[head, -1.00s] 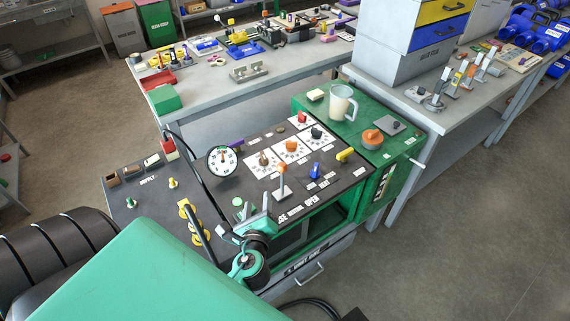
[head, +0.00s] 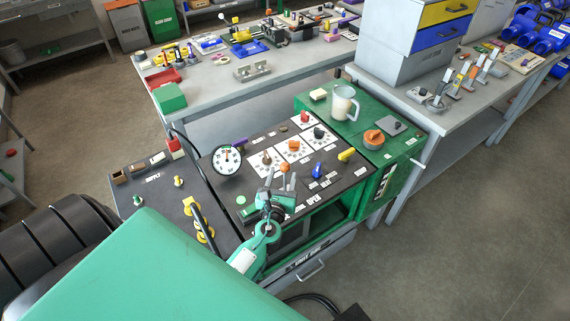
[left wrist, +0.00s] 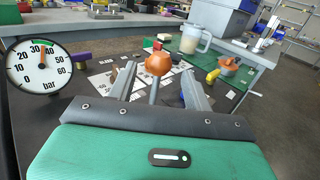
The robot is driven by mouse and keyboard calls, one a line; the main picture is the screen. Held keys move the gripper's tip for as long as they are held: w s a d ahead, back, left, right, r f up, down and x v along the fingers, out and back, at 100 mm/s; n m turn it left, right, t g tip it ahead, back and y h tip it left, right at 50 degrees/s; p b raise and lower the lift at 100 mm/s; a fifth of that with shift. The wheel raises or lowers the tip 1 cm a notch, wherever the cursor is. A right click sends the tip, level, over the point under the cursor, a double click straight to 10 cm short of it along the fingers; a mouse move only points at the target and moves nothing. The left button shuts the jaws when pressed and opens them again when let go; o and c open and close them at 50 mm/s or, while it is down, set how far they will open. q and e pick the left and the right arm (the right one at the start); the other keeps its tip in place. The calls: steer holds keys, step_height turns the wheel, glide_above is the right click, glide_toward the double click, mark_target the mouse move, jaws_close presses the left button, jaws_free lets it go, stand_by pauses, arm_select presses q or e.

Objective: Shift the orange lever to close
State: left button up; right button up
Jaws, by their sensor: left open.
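The orange lever, a ball knob on a thin shaft, stands clearly in the left wrist view (left wrist: 158,65). Its shaft rises between the two fingers of my left gripper (left wrist: 160,88), with a gap to each finger. The fingers are open and not closed on it. In the head view my left gripper (head: 280,180) is over the front of the dark panel (head: 222,190), and it covers much of the lever. A label reading OPEN (head: 313,198) is on the panel to the right of the gripper. My right gripper is not in view.
A round pressure gauge (head: 226,159) stands left of the lever, with a black hose beside it. A blue knob (head: 317,170) and a yellow handle (head: 346,155) are to the right. A clear jug (head: 343,103) stands on the green cart top behind.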

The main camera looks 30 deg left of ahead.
mark_target(284, 171)
arm_select(q)
steer(key=shift+p+x, duration=0.35)
steer(key=shift+x, duration=2.05)
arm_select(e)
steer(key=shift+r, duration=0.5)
